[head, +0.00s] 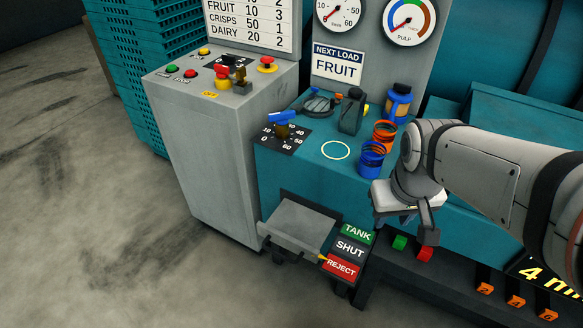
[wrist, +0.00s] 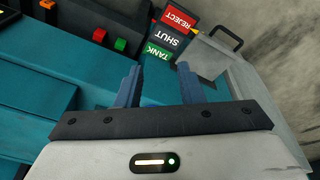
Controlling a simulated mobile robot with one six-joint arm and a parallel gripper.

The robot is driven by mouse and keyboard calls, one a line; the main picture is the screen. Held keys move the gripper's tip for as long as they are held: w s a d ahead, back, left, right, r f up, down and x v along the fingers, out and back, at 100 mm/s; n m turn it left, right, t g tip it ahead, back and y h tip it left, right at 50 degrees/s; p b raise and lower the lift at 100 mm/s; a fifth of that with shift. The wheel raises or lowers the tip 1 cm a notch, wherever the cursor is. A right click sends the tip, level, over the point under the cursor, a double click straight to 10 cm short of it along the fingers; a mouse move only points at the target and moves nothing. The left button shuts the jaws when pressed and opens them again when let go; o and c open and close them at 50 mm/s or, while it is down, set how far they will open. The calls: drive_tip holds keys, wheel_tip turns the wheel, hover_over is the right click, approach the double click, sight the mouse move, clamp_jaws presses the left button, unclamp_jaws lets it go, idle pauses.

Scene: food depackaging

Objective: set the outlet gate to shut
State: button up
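The outlet gate is a grey chute (head: 297,222) low on the front of the teal machine, with a dark handle. Beside it is a label plate reading TANK (head: 357,234), SHUT (head: 350,248) and REJECT (head: 341,267). A small yellow pointer (head: 323,257) is at the REJECT label. In the wrist view the grey chute (wrist: 215,60) and its dark handle (wrist: 225,36) are at upper right, past the SHUT label (wrist: 168,40). My gripper (head: 404,222) is to the right of the labels, apart from them. In the wrist view my gripper (wrist: 158,72) is open and empty.
A green button (head: 399,242) and a red button (head: 425,254) are on the dark ledge just beneath my gripper. A grey control cabinet (head: 205,140) stands left of the chute. Floor at lower left is clear.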

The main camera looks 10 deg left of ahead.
drive_tip(key=w+a+f+n+b, duration=0.65)
drive_tip(key=a+f, duration=0.45)
drive_tip(key=f, duration=0.3)
drive_tip(key=n+b, duration=0.5)
drive_tip(key=b, duration=0.1)
approach(280, 254)
drive_tip(key=shift+h, duration=0.3)
drive_tip(key=b+x, duration=0.1)
drive_tip(key=x, duration=0.5)
drive_tip(key=shift+w+a+f+b, duration=0.1)
drive_tip(key=shift+a+f+b, duration=0.1)
drive_tip(key=shift+f+b, duration=0.2)
drive_tip(key=shift+w+f, duration=0.1)
drive_tip(key=shift+f, duration=0.5)
drive_tip(key=shift+c, duration=0.4)
clamp_jaws()
drive_tip(key=shift+r, duration=0.1)
